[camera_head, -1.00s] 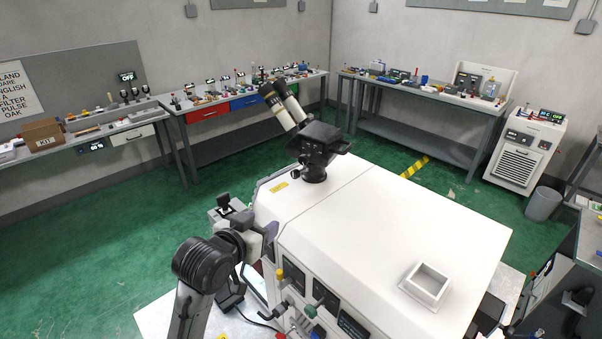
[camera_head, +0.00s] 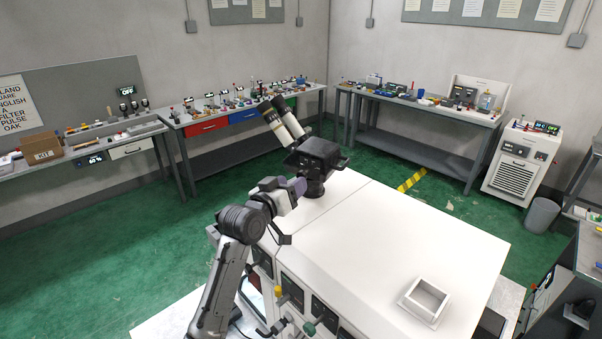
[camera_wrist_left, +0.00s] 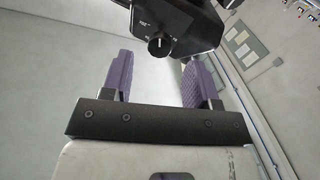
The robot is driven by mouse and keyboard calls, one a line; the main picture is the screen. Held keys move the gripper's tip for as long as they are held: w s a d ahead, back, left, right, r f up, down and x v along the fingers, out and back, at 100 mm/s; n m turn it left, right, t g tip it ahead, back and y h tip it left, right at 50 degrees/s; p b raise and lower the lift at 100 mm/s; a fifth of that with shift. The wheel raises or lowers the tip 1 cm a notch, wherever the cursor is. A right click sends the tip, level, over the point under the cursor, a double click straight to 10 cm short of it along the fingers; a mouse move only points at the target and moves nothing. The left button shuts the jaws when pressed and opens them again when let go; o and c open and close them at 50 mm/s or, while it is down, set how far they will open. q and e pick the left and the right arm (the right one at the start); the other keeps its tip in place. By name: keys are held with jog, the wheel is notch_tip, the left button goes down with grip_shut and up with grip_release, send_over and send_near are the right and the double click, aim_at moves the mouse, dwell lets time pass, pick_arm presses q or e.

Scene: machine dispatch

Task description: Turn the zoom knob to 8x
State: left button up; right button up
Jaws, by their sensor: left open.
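The black zoom knob (camera_wrist_left: 160,46) with a pale pointer mark sits on the dark microscope head in the left wrist view. The print beside it is too small to read. The microscope head (camera_head: 314,156), with two eyepieces (camera_head: 281,122), stands on the white machine. My left gripper (camera_head: 296,188) is beside the head's near left side. In the left wrist view the purple fingers of my left gripper (camera_wrist_left: 158,66) are wide apart, with the knob ahead between their directions and nothing held. The knob is hidden in the head view. My right gripper is out of view.
The white machine top (camera_head: 385,240) is broad and mostly clear, with a square raised opening (camera_head: 427,302) at its near right. Several coloured knobs, including a green one (camera_head: 311,328), line its front panel. Benches with equipment stand along the walls.

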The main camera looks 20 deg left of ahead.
aim_at(305, 172)
pick_arm(q)
jog(key=shift+p+x, duration=0.4)
jog(key=shift+x, duration=2.1)
jog(key=c, duration=0.9)
